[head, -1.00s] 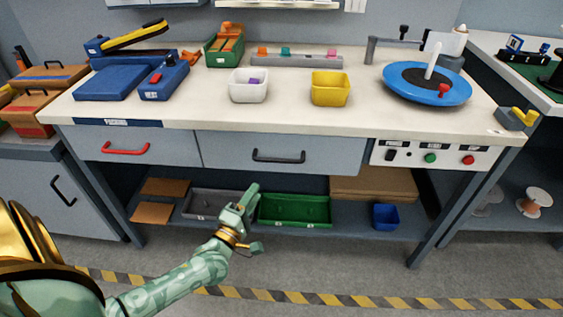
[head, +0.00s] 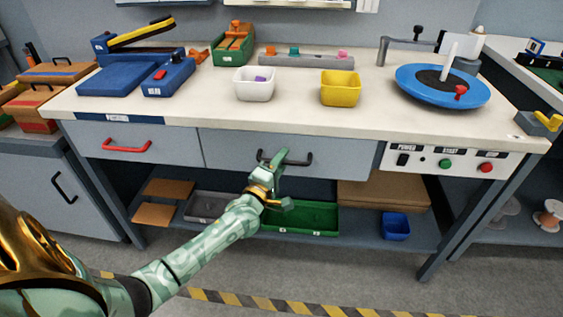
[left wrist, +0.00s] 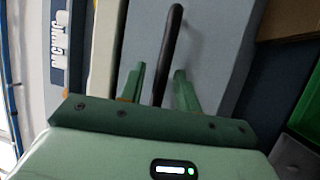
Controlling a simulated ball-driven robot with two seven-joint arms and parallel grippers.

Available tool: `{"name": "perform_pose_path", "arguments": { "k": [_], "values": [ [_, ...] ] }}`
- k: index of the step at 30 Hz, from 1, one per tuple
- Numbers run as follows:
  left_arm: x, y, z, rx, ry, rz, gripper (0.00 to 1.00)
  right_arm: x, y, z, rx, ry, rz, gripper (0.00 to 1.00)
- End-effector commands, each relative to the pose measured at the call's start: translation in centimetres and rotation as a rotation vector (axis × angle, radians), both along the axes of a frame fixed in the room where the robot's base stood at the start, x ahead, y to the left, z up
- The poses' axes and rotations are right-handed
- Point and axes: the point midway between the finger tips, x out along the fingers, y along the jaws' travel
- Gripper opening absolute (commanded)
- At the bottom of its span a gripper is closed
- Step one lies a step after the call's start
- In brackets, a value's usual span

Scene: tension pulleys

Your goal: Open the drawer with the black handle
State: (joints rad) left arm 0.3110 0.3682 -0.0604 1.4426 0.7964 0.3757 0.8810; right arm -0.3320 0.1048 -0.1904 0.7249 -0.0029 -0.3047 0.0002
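The drawer with the black handle (head: 226,150) is the middle drawer under the workbench top, and it is closed. Its black handle (head: 296,160) shows in the head view, with the left part behind my gripper. My left gripper (head: 272,160) is in front of the handle's left part. In the left wrist view the black handle (left wrist: 168,50) runs between the two open fingers of my left gripper (left wrist: 160,88), with gaps on both sides. The drawer front (left wrist: 215,45) lies beyond the fingers. My right gripper is in neither view.
A drawer with a red handle (head: 127,146) is to the left, and a control panel (head: 440,161) is to the right. Below, a shelf holds a green tray (head: 325,222), a grey tray (head: 205,206) and a blue bin (head: 396,226). White (head: 252,88) and yellow (head: 340,92) bins stand on the bench.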

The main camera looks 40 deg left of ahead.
Motion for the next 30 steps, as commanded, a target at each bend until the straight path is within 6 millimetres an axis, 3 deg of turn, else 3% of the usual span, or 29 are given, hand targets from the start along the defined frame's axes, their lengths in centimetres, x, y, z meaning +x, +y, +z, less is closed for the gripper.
{"name": "perform_pose_path", "arguments": {
  "k": [1,3,11,17,21,30],
  "values": [
    [0.0,0.0,0.0,0.0,0.0,0.0,0.18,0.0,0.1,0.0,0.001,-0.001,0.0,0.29],
    [0.0,0.0,0.0,0.0,0.0,0.0,0.0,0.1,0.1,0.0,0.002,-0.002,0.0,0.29],
    [-0.2,-0.1,0.0,0.0,0.001,0.0,0.0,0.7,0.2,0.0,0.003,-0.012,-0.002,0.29],
    [-1.9,-1.2,0.3,-0.001,0.001,-0.001,0.0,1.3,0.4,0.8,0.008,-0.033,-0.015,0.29],
    [-4.3,-2.7,0.6,-0.002,0.0,-0.001,0.0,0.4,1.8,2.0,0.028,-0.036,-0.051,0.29],
    [-11.3,-6.9,0.5,-0.002,0.002,-0.002,0.0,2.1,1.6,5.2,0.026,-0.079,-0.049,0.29]
  ]
}}
